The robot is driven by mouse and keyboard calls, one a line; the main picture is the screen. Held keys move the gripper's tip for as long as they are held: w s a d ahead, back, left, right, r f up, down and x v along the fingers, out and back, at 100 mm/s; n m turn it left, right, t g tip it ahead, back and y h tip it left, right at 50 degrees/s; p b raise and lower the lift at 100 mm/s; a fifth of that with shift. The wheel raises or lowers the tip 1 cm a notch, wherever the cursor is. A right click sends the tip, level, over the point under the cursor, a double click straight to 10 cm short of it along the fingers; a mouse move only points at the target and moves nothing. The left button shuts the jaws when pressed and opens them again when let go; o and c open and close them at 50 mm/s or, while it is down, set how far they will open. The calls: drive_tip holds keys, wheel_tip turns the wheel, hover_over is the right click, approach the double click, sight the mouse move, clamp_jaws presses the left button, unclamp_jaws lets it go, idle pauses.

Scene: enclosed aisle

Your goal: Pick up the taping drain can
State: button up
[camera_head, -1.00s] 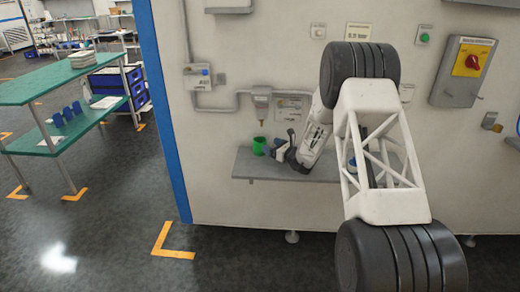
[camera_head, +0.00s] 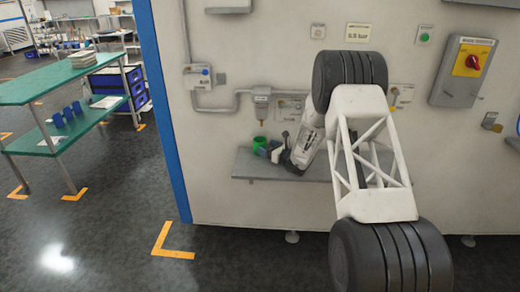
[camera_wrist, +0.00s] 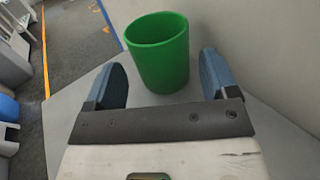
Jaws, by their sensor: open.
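The can is a green, open-topped, empty-looking cup (camera_wrist: 160,65) standing upright on a grey shelf (camera_wrist: 275,125). In the head view the green can (camera_head: 259,141) is near the shelf's left end, its lower part partly hidden by my gripper (camera_head: 271,151). In the wrist view my gripper (camera_wrist: 161,78) is open, with one blue finger on each side of the can.
The shelf is fixed to a pale machine wall (camera_head: 225,125). A drain fitting (camera_head: 262,100) on a pipe hangs above the can. A red-and-yellow switch box (camera_head: 465,70) is at right. A green-topped table (camera_head: 60,84) stands to the left across open floor.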

sight(265, 147)
drive_tip(key=shift+x, duration=2.5)
drive_tip(key=c, duration=0.7)
